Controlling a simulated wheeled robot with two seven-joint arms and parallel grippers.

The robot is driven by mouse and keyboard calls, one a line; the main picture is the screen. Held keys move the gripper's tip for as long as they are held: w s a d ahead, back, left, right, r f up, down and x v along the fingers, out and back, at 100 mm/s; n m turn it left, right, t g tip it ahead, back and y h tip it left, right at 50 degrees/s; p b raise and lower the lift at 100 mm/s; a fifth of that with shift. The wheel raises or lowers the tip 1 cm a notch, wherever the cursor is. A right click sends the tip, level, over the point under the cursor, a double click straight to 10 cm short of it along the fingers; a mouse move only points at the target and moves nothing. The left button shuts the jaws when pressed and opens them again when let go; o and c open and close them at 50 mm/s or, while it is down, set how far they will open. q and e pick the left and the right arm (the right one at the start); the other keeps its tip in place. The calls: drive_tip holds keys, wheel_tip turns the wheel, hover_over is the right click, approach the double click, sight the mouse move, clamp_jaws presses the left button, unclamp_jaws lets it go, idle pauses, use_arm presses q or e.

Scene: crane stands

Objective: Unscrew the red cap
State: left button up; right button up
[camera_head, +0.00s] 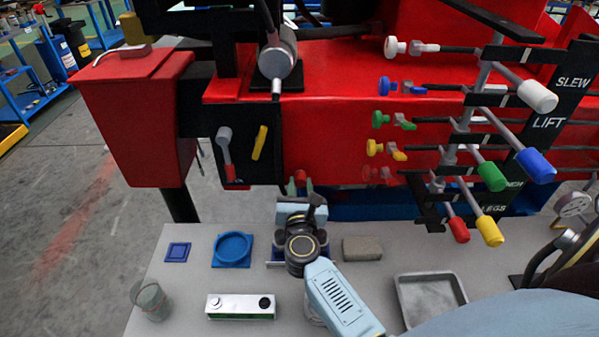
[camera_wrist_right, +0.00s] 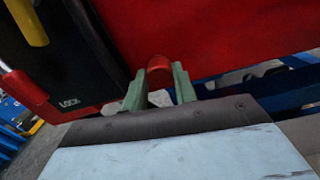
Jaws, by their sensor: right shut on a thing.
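The red cap (camera_head: 300,177) sits low against the red crane body, just right of the black panel, in the head view. It also shows in the right wrist view (camera_wrist_right: 159,66) as a rounded red top. My right gripper (camera_head: 300,188) reaches up to it from below, and in the wrist view its green fingers (camera_wrist_right: 159,76) stand on either side of the cap, shut on it. The fingers hide the cap's lower part. What the cap is screwed onto is hidden. My left gripper is not in view.
A grey table (camera_head: 190,285) holds a blue round dish (camera_head: 232,249), a blue square (camera_head: 177,252), a glass (camera_head: 151,300), a level box (camera_head: 240,306), a sponge-like block (camera_head: 362,248) and a metal tray (camera_head: 430,296). Coloured levers (camera_head: 490,177) jut out at right. A black panel (camera_head: 240,150) hangs left of the cap.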

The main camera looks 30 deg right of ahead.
idle(0.3)
drive_tip(key=n+p, duration=0.2)
drive_tip(key=n, duration=0.1)
drive_tip(key=shift+r, duration=0.15)
drive_tip(key=shift+n+p, duration=0.45)
drive_tip(key=shift+n, duration=0.65)
drive_tip(key=shift+f, duration=0.2)
